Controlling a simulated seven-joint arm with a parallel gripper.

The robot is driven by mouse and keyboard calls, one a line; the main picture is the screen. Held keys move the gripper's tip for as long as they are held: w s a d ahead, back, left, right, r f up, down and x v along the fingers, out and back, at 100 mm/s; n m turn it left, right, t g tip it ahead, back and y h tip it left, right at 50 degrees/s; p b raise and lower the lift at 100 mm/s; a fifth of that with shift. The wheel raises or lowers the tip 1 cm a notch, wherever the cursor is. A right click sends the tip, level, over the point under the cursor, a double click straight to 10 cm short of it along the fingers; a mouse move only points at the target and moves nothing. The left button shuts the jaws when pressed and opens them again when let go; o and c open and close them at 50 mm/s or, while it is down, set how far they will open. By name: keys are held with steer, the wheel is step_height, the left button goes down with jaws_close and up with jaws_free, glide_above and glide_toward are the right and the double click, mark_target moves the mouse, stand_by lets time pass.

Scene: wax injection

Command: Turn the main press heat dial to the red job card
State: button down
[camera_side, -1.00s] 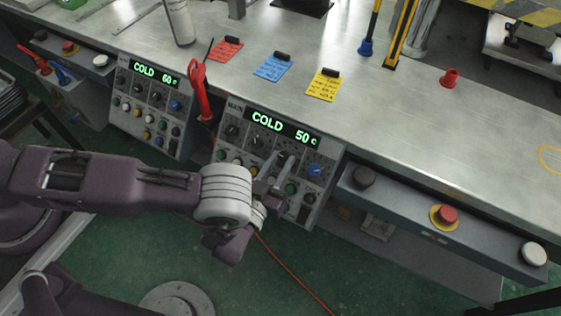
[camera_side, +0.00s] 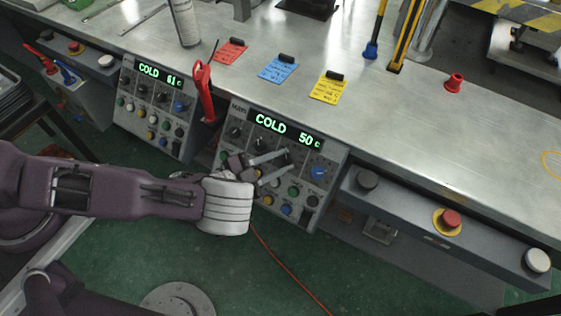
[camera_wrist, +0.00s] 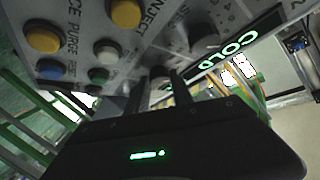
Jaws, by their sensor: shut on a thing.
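The main press panel (camera_side: 240,152) is marked MAIN, and its green display (camera_side: 284,129) reads COLD 50 c. My gripper (camera_side: 287,160) is at the panel just below this display, its fingers shut on a dark dial. In the wrist view the fingers (camera_wrist: 163,84) reach up to a grey knob (camera_wrist: 160,77) between them, partly hidden. The dial's pointer and scale are not readable. A blue knob (camera_side: 318,173) is to the right of my fingers. The red job card (camera_side: 230,50) lies on the bench above the panel; its writing is too small to read.
A second panel (camera_side: 127,88) at left reads COLD 61 c. A red-handled tool (camera_side: 204,90) stands between the panels. Blue (camera_side: 278,68) and yellow (camera_side: 329,88) cards lie on the bench. A red button (camera_side: 450,218) is at right. Several push buttons sit below my fingers.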

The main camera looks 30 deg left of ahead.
steer(key=m+g, duration=0.1)
steer(key=m, duration=0.1)
steer(key=m+g+h, duration=0.1)
steer(key=m+g, duration=0.2)
steer(key=m, duration=0.2)
steer(key=shift+w+a+r+h, duration=0.2)
steer(key=shift+w+r+h, duration=0.05)
steer(key=shift+r+h, duration=0.1)
steer(key=m+g, duration=0.2)
steer(key=shift+w+r+m, duration=0.15)
steer(key=shift+r+m, duration=0.05)
steer(key=shift+m, duration=0.2)
steer(key=shift+w+r+m+g+y, duration=0.15)
steer(key=shift+m+g+y, duration=0.5)
steer(key=shift+m+g, duration=0.85)
steer(key=shift+d+m, duration=0.1)
steer(key=shift+m, duration=0.3)
steer(key=c, duration=1.1)
jaws_free()
steer(key=v, duration=0.7)
